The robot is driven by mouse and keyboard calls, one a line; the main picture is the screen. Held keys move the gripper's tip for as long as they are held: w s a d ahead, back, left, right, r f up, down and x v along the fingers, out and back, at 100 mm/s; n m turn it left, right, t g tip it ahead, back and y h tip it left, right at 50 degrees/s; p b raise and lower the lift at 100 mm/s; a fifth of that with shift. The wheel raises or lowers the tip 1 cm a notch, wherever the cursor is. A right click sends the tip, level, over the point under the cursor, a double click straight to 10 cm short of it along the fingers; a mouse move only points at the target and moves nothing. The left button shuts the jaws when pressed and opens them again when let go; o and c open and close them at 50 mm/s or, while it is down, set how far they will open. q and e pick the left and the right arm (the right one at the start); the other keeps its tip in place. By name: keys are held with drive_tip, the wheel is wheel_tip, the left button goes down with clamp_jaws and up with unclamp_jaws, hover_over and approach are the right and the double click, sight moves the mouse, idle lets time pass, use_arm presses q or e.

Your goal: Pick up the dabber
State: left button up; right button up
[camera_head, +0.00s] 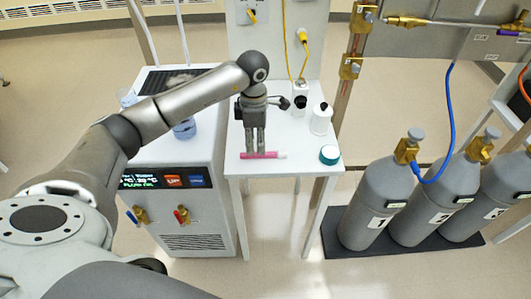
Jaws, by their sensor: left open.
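A pink pen-shaped dabber (270,155) with a white end lies flat across the front of the small white table (290,168) in the head view. My left gripper (254,151) points down over its left part. The two fingers are open with a narrow gap, and their tips are just above or behind the dabber. I cannot tell whether they touch it. The gripper is empty. My right gripper is not in view.
A white bottle with a black top (320,120), a teal-lidded jar (329,155) and a small black-topped item (299,104) stand on the table's right side. A white chiller unit (195,222) adjoins on the left. Grey gas cylinders (378,205) stand at right.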

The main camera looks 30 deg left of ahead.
sight(255, 153)
use_arm(q)
drive_tip(key=f, duration=0.2)
drive_tip(key=f+p, duration=0.1)
drive_tip(key=shift+s+a+f, duration=0.1)
drive_tip(key=shift+a+f, duration=0.1)
drive_tip(key=shift+f, duration=0.75)
clamp_jaws()
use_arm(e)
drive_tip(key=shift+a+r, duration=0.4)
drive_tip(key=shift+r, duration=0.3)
use_arm(q)
drive_tip(key=shift+r, duration=0.1)
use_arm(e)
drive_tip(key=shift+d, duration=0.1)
